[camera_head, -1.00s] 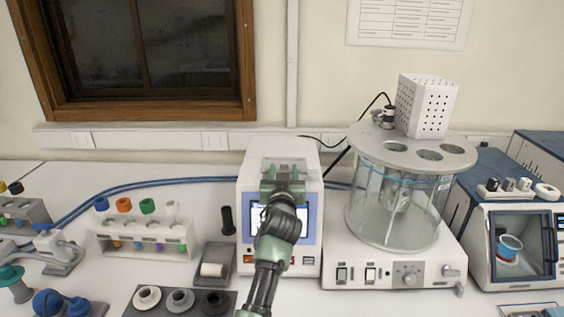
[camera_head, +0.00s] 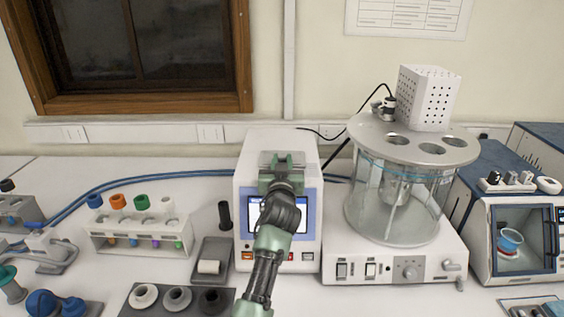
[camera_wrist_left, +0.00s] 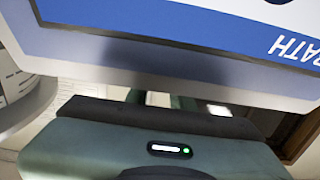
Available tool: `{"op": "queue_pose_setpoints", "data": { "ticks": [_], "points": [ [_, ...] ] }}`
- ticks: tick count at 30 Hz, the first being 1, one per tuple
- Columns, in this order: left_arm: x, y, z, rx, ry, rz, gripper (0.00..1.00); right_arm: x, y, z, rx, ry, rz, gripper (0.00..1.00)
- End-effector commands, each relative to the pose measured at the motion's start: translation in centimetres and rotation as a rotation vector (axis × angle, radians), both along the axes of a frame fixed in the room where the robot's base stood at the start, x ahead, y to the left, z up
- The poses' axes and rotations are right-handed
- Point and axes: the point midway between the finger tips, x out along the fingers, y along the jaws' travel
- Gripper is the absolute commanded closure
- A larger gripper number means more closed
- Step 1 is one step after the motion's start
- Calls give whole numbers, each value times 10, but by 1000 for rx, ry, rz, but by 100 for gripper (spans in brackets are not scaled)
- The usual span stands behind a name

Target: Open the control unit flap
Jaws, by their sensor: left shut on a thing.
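The control unit (camera_head: 250,148) is a white box with a blue-framed screen on its front, at the middle of the head view. A greyish flap (camera_head: 268,157) shows at its upper front edge. My left gripper (camera_head: 283,162) is shut on the flap, and its wrist covers part of the screen. In the left wrist view, the unit's white and blue front (camera_wrist_left: 200,30) fills the top, with upside-down lettering. My gripper's body fills the bottom there, and the fingertips are mostly hidden. I cannot tell how far the flap is raised. My right gripper is not in view.
A glass bath with a perforated white box (camera_head: 428,97) stands close on the right. A blue and white device (camera_head: 510,190) is farther right. A rack of coloured-cap vials (camera_head: 140,232) and a grey holder (camera_head: 175,300) stand left and front.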

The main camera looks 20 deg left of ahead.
Motion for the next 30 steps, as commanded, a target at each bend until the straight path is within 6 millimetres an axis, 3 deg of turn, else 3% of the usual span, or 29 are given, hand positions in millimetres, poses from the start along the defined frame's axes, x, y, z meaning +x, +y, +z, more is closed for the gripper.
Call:
{"op": "queue_pose_setpoints", "data": {
  "ticks": [30],
  "points": [
    [0,0,1,1,-2,0,100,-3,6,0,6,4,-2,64]
  ]
}}
